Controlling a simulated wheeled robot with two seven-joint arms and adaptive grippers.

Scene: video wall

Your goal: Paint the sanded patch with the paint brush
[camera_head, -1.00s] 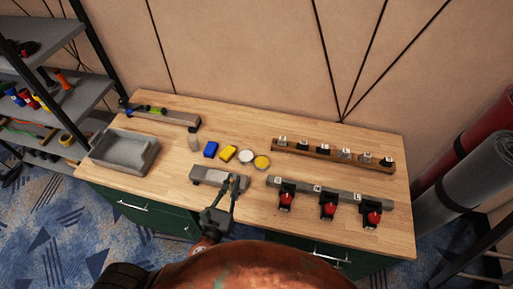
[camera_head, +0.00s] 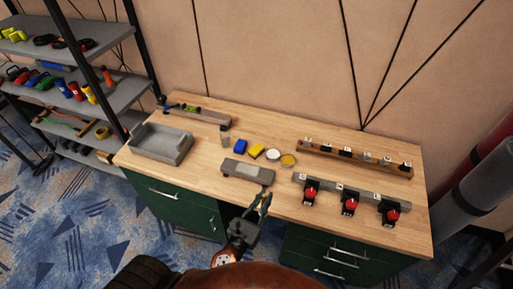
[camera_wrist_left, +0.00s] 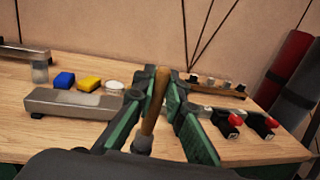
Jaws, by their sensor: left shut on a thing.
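My left gripper (camera_head: 264,198) is at the table's front edge, just in front of the right end of a grey block (camera_head: 232,168). A paler patch (camera_head: 249,172) shows on the block's top. In the left wrist view my left gripper (camera_wrist_left: 168,92) is shut on the paint brush (camera_wrist_left: 152,112), whose wooden handle stands between the green-lined fingers. The brush's lower end is partly hidden by the gripper. The grey block (camera_wrist_left: 72,103) lies left of the fingers in that view, apart from them. My right gripper is not in view.
Behind the block are a blue sponge (camera_head: 240,146), a yellow sponge (camera_head: 257,151), a white tin (camera_head: 273,155) and a yellow tin (camera_head: 288,160). A grey tray (camera_head: 160,144) stands left. Clamps with red knobs (camera_head: 349,205) stand right. A shelf (camera_head: 120,92) is far left.

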